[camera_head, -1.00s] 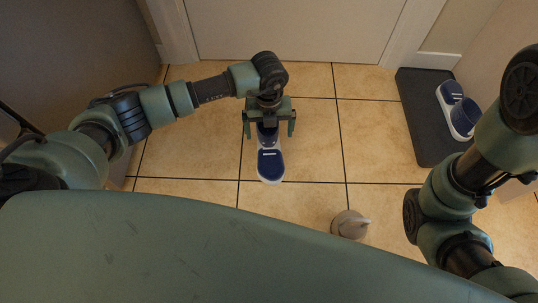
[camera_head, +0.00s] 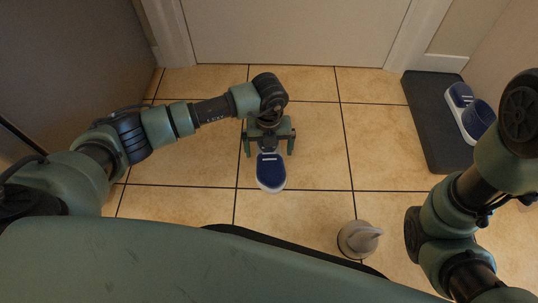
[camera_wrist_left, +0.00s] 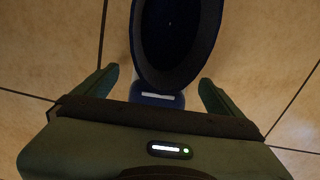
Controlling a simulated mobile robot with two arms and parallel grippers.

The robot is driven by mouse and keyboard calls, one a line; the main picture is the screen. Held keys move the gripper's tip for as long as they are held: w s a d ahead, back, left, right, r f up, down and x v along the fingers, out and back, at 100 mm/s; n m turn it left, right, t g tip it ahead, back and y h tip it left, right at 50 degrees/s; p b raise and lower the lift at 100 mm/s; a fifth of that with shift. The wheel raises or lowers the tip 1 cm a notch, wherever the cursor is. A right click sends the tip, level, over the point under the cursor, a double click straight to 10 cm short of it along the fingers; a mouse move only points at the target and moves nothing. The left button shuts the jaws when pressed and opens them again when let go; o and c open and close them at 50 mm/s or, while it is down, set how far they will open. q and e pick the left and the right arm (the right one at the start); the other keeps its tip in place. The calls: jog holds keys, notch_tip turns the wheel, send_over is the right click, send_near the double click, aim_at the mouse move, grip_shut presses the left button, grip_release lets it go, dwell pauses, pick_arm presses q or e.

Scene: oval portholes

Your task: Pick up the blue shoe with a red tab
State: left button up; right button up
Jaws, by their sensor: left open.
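A blue shoe (camera_head: 270,170) with a white sole and a white bar lies on the tiled floor, toe toward me. Its rear part is hidden under my left gripper (camera_head: 269,149) in the head view. In the left wrist view the dark shoe opening (camera_wrist_left: 176,40) and the white bar show, between and beyond the open fingers of the left gripper (camera_wrist_left: 157,92). The fingers are on either side of the shoe, apart from it, and hold nothing. A second blue and white shoe (camera_head: 476,118) lies on the dark mat at right. No red tab is visible on either shoe.
The dark mat (camera_head: 428,125) lies by the right wall. A grey round object with a handle (camera_head: 358,240) stands on the floor near my base. A pale door (camera_head: 295,35) closes the far side. Tiles around the shoe are clear. My right arm is at right, its gripper out of view.

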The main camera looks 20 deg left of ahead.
pick_arm(q)
jog(key=shift+r, duration=0.1)
jog(key=c, duration=1.7)
